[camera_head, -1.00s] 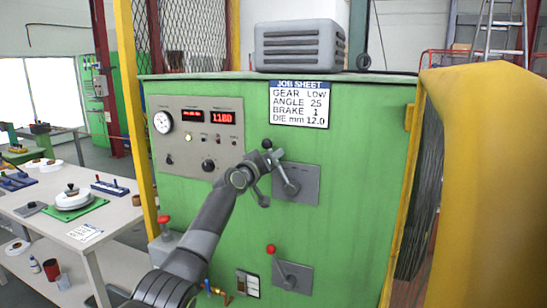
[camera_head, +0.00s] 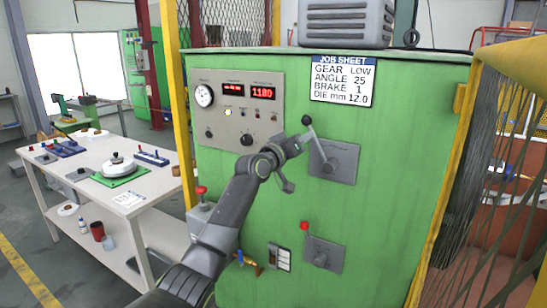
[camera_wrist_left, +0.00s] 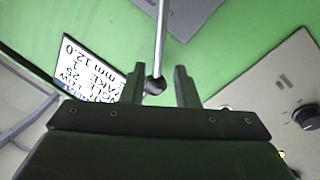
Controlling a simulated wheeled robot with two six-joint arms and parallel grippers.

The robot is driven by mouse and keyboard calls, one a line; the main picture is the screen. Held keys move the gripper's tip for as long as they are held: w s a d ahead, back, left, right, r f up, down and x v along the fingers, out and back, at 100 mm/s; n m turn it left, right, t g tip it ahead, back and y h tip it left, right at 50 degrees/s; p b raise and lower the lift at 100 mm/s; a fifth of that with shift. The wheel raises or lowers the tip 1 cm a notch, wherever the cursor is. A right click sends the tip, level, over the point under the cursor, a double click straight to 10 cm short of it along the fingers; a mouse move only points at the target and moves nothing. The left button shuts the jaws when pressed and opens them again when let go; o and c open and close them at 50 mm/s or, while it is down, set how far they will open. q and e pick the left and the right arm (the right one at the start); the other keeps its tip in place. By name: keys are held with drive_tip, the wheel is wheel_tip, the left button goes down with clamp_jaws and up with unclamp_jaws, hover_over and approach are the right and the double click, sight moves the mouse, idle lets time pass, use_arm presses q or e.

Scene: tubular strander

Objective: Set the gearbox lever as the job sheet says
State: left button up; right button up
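The upper lever, with a black knob (camera_head: 307,120), stands on a grey plate (camera_head: 344,163) on the green cabinet and tilts up and to the left. My left gripper (camera_head: 299,160) is at this lever. In the left wrist view the black knob (camera_wrist_left: 155,85) sits between the two open fingers (camera_wrist_left: 160,82), nearer the left one; whether it touches is unclear. The rod runs away from the knob to the plate. The job sheet (camera_head: 343,82) reads GEAR LOW, ANGLE 25, BRAKE 1, DIE mm 12.0. My right gripper is not in view.
A lower lever with a red knob (camera_head: 304,225) is on another grey plate below. A control panel (camera_head: 239,110) with a gauge and red displays is to the left. A workbench (camera_head: 130,201) stands further left. A yellow-framed mesh guard (camera_head: 490,170) is at the right.

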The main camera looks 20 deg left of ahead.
use_arm(q)
drive_tip(key=b+v, duration=0.2)
drive_tip(key=v, duration=1)
drive_tip(key=shift+w, duration=0.15)
drive_tip(key=shift+f, duration=0.1)
